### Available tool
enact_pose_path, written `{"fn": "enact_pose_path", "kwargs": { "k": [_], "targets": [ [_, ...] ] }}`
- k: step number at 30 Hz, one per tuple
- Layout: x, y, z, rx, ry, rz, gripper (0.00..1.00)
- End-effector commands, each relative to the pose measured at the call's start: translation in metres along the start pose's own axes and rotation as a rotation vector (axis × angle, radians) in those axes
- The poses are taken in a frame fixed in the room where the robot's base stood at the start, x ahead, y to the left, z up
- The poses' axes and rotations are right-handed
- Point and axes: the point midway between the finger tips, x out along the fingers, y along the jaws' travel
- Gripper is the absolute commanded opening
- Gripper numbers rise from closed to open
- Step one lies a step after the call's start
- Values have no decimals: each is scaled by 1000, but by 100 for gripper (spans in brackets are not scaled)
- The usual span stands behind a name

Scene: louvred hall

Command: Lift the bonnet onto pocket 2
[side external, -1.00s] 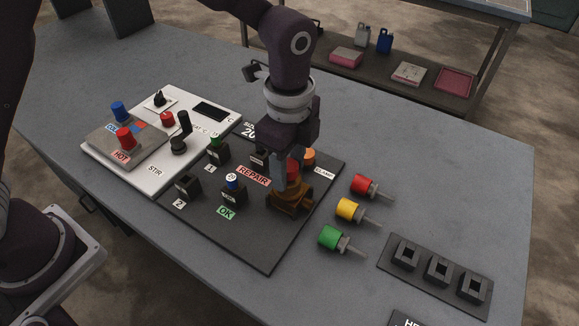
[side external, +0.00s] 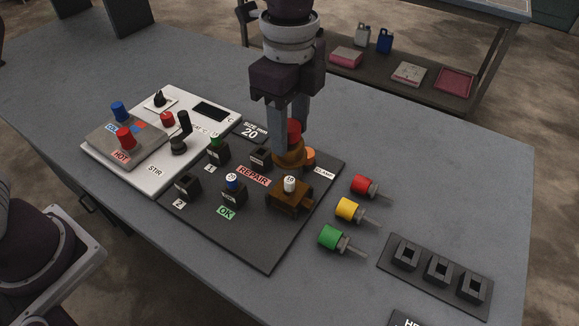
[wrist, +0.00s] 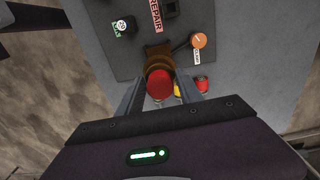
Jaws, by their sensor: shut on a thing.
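My gripper (side external: 288,140) is shut on the bonnet (side external: 290,157), a brown collar with a red top. It holds the bonnet up behind and above the brown body (side external: 290,200), apart from it. A white-topped piece with a number stands in the body. In the wrist view the bonnet's red top (wrist: 160,85) sits between the fingers and hides much of what is below. Pocket 2 (side external: 187,186) is a black square holder beside the "2" label, at the left of the dark board, and looks empty. Pocket 1 (side external: 217,152) holds a green-topped piece.
A blue-topped piece (side external: 232,188) stands by the OK label, between pocket 2 and the body. The REPAIR holder (side external: 259,157) and orange clamp button (side external: 309,156) are near the bonnet.

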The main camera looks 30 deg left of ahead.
Motion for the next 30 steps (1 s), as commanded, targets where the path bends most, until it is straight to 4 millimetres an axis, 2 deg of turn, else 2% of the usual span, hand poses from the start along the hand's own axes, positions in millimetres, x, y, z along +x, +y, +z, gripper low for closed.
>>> {"fn": "enact_pose_path", "kwargs": {
  "k": [4,7,11,15,19,24,30],
  "targets": [
    [-1,0,3,-7,1,-1,0],
    [-4,2,22,-50,0,-1,0],
    [-11,14,70,-166,0,-1,0],
    [-16,42,127,-325,1,-2,0],
    [-15,73,165,-453,2,-3,0],
    [-10,93,183,-523,2,-1,0],
    [17,94,183,-525,0,4,0]
  ]
}}
